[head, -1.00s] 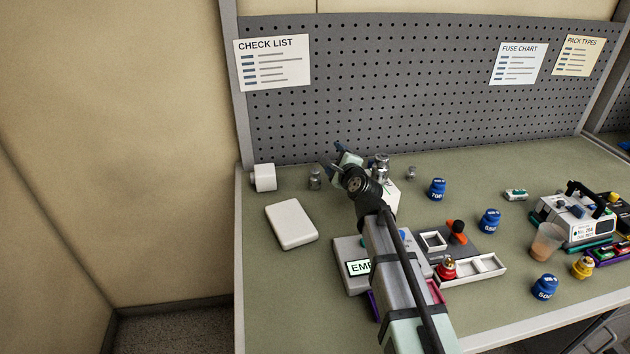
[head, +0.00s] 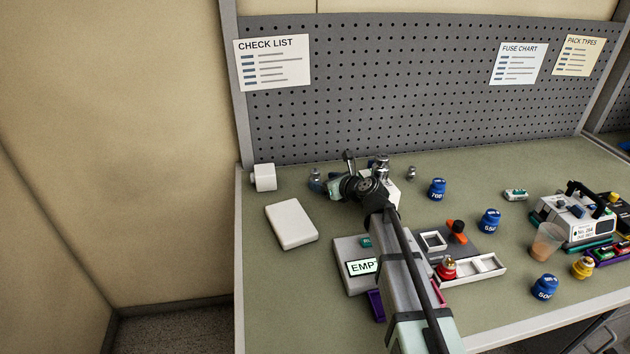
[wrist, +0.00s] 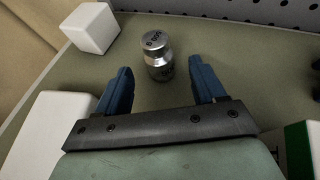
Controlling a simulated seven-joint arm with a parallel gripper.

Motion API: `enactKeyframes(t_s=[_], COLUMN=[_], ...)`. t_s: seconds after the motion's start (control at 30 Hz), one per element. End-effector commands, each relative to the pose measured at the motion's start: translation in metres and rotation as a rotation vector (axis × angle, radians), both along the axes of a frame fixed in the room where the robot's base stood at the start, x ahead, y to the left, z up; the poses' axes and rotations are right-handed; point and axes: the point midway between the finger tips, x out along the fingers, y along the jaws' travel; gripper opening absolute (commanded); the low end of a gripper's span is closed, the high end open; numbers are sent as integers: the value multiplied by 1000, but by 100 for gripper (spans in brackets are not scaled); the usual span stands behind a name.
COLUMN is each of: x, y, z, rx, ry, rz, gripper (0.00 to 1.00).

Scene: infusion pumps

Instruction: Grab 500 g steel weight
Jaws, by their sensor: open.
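A small steel weight (wrist: 158,56) stands upright on the bench in the wrist view, just beyond and between my fingertips. My gripper (wrist: 160,82) is open and empty, with one blue finger on each side of the near space before the weight. In the head view my gripper (head: 322,186) is at the back left of the bench and partly covers this weight (head: 315,174). A larger steel weight (head: 382,167) stands on a white block behind my arm, and a small one (head: 411,172) stands to its right.
A white cube (head: 264,177) and a flat white slab (head: 291,224) lie left of my gripper; both show in the wrist view (wrist: 91,27) (wrist: 50,130). The pegboard (head: 420,90) rises behind. Blue weights (head: 437,188) stand to the right.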

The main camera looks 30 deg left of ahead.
Motion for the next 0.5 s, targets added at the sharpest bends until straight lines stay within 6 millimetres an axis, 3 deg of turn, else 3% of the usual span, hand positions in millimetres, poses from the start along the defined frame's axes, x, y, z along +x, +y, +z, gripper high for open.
enactKeyframes(t_s=[0.5], x=[15], y=[46], z=[-19], rx=[-1], ry=[-2], rz=[0], gripper=[69])
